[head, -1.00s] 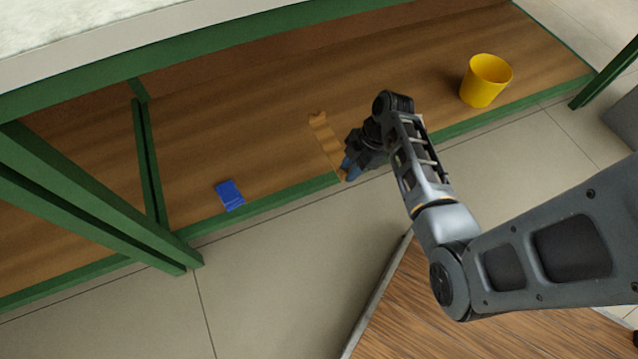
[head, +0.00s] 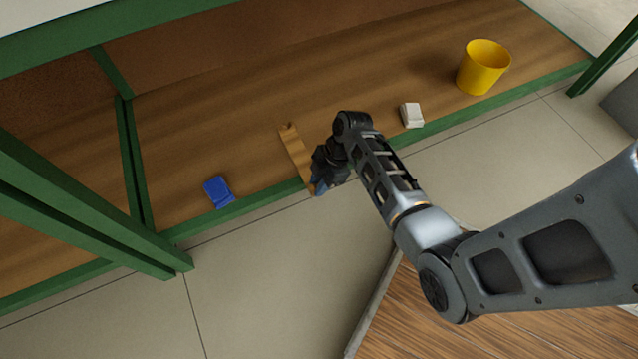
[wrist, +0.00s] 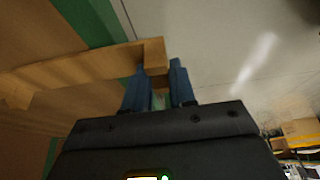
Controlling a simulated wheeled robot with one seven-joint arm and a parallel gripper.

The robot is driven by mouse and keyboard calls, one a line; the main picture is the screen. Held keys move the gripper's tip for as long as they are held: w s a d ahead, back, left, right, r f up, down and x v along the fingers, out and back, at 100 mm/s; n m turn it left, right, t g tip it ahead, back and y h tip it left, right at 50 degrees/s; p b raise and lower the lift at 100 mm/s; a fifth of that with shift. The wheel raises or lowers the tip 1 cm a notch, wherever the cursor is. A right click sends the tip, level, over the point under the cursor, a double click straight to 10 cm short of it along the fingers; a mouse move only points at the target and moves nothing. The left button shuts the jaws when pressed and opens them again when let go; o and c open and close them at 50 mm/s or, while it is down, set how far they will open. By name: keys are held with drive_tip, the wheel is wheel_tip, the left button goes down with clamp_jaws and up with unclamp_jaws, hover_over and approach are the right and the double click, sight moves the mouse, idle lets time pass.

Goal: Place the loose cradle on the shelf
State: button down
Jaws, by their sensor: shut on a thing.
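The loose cradle is a long tan wooden piece (head: 296,153) with a raised end, over the brown lower shelf (head: 215,115). My gripper (head: 317,189) is at the shelf's green front edge, shut on the cradle's near end. In the wrist view the blue fingers (wrist: 159,88) sit on either side of the cradle's end block (wrist: 154,57), and its bar (wrist: 85,65) runs off to the left across the green edge. I cannot tell whether the cradle touches the shelf or hangs just above it.
A blue block (head: 218,191) lies on the shelf to the left, near a green post (head: 133,165). A white block (head: 412,115) and a yellow bucket (head: 484,67) stand to the right. A pale upper top with a green frame overhangs at the upper left.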

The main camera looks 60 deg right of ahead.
drive_tip(key=c, duration=0.9)
unclamp_jaws()
drive_tip(key=p+v, duration=0.5)
drive_tip(key=v, duration=0.7)
